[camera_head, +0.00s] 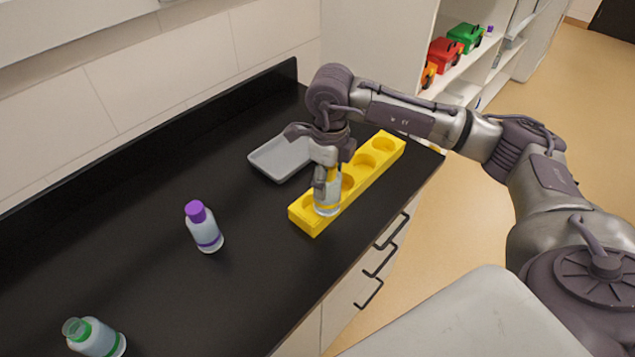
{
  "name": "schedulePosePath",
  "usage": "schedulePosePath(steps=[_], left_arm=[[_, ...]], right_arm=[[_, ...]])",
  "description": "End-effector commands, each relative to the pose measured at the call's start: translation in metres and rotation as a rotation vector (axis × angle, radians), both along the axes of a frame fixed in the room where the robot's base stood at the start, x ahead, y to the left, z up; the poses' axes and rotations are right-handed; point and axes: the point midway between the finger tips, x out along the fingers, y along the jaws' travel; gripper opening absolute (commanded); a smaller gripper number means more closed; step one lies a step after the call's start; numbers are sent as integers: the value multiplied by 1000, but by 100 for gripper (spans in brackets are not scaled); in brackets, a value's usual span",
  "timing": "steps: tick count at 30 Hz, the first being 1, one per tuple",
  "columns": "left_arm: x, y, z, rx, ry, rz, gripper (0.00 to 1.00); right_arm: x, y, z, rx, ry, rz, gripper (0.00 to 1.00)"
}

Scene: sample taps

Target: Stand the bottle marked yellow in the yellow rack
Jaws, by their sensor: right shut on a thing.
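The yellow rack (376,172) lies along the right part of the black counter, with a row of round holes. My right gripper (327,182) points down over the near end of the rack and is shut on the bottle marked yellow (327,206), a clear bottle with a yellow band. The bottle is upright at the near part of the rack; I cannot tell whether its base is inside a hole or just above it. The gripper hides the bottle's top. My left gripper is not in view.
A purple-capped bottle (205,228) stands mid-counter, and a green-marked bottle (97,339) is at the near left. A grey tray (268,172) lies behind the rack. Shelves with toy cars (445,52) stand beyond the counter's end. Counter between the bottles and rack is clear.

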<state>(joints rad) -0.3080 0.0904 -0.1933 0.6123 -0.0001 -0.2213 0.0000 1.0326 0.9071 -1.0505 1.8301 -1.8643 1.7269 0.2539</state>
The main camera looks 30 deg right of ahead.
Motion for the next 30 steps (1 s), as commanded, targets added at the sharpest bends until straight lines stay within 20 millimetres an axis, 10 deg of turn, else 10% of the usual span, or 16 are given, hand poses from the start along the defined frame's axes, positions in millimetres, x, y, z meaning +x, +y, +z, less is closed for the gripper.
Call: schedulePosePath(steps=[8, 30], left_arm=[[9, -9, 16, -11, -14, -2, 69], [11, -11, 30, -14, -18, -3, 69]], right_arm=[[35, 12, -21, 1, 1, -1, 15], [36, 12, -68, 0, -1, 0, 15]])
